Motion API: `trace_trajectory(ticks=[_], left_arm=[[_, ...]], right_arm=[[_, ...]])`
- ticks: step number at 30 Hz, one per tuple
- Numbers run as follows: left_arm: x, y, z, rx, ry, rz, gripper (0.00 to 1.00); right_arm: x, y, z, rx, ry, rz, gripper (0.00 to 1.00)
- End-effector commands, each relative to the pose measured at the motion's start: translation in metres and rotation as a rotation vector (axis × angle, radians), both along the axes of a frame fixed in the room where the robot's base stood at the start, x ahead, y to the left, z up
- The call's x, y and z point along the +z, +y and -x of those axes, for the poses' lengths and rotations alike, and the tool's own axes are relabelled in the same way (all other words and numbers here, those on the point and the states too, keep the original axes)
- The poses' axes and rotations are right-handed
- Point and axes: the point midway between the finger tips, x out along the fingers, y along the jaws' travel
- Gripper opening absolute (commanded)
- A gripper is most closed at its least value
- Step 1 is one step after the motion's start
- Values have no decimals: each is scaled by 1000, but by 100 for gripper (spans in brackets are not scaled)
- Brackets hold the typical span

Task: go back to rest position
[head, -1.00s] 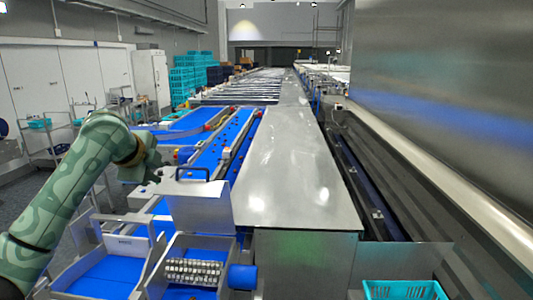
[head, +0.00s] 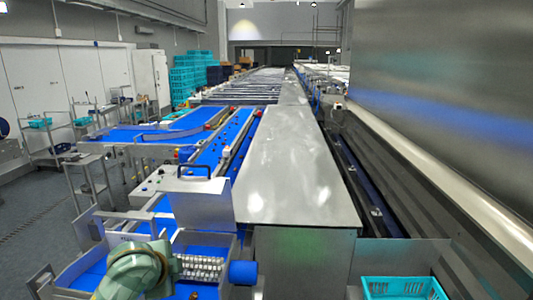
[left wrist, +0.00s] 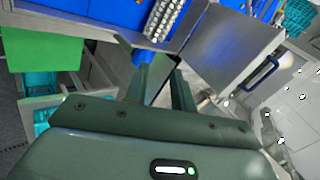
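My left gripper (left wrist: 160,70) shows in the left wrist view with its two green-grey fingers apart and nothing between them. Behind the fingers are a metal panel, a blue surface and a ribbed metal roller. In the head view my left arm shows only as a rounded green-grey part low at the bottom left, in front of the machine's blue tray (head: 90,281); its fingers are not clear there. My right arm and gripper are not in view.
The ribbed roller (head: 200,268) and its metal bin stand close beside my left arm. A steel cover (head: 297,170) runs down the middle. A teal crate (head: 403,287) sits at bottom right. Blue conveyor belts (head: 225,140) stretch ahead. Open floor (head: 40,215) lies at left.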

Motion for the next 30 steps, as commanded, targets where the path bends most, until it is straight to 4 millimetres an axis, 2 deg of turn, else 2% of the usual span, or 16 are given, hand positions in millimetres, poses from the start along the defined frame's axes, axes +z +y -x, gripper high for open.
trace_trajectory(ticks=[1, 3, 6, 12, 20, 26, 30], left_arm=[[-27, -2, 27, 45, 17, 30, 25], [-55, 1, 67, 135, 23, 73, 25], [-80, 12, 119, 267, 25, 113, 25], [-98, 40, 200, 477, 21, 138, 25], [-93, 77, 284, 695, 4, 110, 25], [-179, 64, 275, 680, 75, 148, 25], [-247, 54, 275, 674, 138, 183, 25]], right_arm=[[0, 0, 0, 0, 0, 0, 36], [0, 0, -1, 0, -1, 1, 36], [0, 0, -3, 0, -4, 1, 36], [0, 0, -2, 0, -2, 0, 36], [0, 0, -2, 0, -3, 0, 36], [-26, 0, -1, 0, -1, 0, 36], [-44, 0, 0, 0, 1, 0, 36]])
